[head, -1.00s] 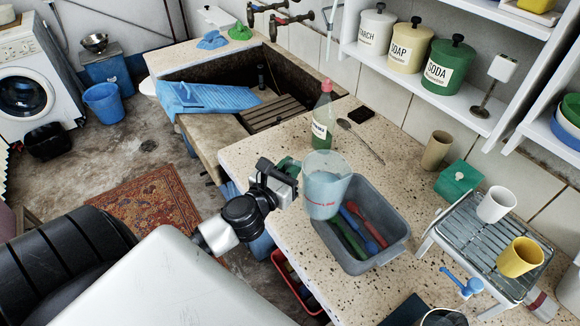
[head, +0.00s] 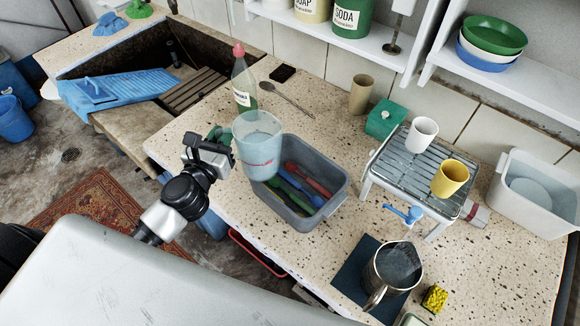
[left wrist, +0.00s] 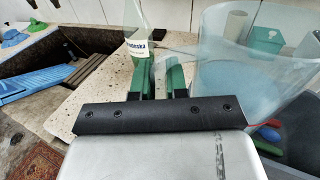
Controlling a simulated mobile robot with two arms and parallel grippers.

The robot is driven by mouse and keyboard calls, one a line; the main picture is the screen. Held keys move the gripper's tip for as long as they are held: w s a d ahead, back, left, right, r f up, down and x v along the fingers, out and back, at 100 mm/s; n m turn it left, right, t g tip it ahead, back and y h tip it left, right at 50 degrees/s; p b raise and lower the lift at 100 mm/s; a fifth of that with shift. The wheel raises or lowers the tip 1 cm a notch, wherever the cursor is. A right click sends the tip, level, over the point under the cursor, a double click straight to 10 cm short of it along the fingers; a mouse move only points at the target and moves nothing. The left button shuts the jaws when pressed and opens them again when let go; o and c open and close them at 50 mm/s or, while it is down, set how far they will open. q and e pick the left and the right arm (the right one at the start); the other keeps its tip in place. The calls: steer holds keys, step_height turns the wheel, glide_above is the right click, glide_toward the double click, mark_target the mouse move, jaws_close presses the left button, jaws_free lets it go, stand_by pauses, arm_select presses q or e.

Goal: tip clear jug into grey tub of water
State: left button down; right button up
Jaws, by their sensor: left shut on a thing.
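The clear jug (head: 258,147) is held nearly upright at the left end of the dark grey tub (head: 338,194), partly in front of its rim in the head view. It looks to hold pale bluish liquid and has a red mark on its side. My left gripper (head: 217,139) is shut on the jug's handle side; the handle itself is hard to see. In the left wrist view the green fingers (left wrist: 161,76) are left of the jug (left wrist: 245,85). The tub holds red, blue and other coloured long-handled items; I cannot make out its water level. My right gripper is not in view.
Right are a draining rack (head: 400,165) with two cups, a pale tub (head: 515,200) and a metal pitcher (head: 393,268). Speckled counter is clear in front of the dark tub.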

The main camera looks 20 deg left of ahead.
arm_select(q)
steer(key=shift+r, duration=0.15)
steer(key=r+p, duration=0.1)
steer(key=p, duration=0.1)
steer(key=shift+m+p, duration=0.3)
steer(key=shift+m, duration=0.1)
steer(key=shift+r+m+p, duration=0.4)
steer(key=shift+r+p, duration=0.05)
steer(key=shift+p, duration=0.6)
steer(key=shift+g+p, duration=0.3)
steer(key=shift+p, duration=0.05)
steer(key=shift+m, duration=0.3)
steer(key=shift+d+r+m+p, duration=0.15)
steer(key=shift+r+m+p, duration=0.75)
steer(key=shift+p, duration=1.5)
steer(key=shift+f, duration=0.1)
